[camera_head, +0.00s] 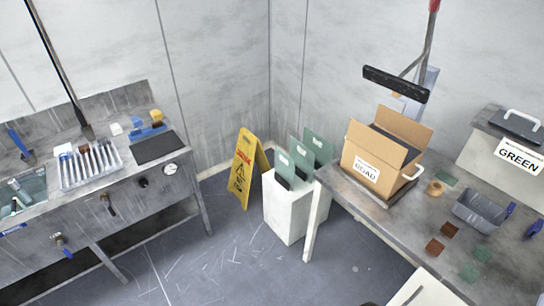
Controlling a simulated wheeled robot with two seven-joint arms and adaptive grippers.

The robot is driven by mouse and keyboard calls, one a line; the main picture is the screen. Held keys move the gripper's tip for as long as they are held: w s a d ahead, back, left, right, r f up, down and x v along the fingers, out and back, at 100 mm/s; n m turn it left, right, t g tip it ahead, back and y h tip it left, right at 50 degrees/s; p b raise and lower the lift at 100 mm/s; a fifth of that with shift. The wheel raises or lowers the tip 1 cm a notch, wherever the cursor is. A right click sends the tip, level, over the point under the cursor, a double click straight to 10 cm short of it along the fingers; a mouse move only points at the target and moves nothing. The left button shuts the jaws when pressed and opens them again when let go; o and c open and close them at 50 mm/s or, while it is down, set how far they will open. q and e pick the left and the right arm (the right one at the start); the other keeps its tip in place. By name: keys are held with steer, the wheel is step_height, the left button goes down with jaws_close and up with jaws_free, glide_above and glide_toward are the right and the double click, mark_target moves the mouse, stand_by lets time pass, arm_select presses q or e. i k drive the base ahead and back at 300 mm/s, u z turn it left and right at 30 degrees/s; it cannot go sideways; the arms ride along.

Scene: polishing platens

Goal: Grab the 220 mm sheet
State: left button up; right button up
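Three green sheets stand upright in a white bin on the floor near the room's corner: a front one (284,164), a middle one (298,153) and a back one (317,148). Each bears a small white label, too small to read, so I cannot tell which is the 220 mm sheet. Their lower parts are hidden in the bin (288,217). Neither of my grippers is in view.
A yellow floor sign (245,168) stands just left of the bin. A grey bench (345,185) on the right carries an open cardboard box (374,157) and a grey tub (470,212). A sink bench (120,190) is on the left. Floor between the benches is clear.

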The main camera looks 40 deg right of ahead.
mark_target(304, 158)
steer(key=i, duration=0.75)
steer(key=z, duration=0.85)
steer(key=i, duration=0.65)
steer(key=z, duration=0.75)
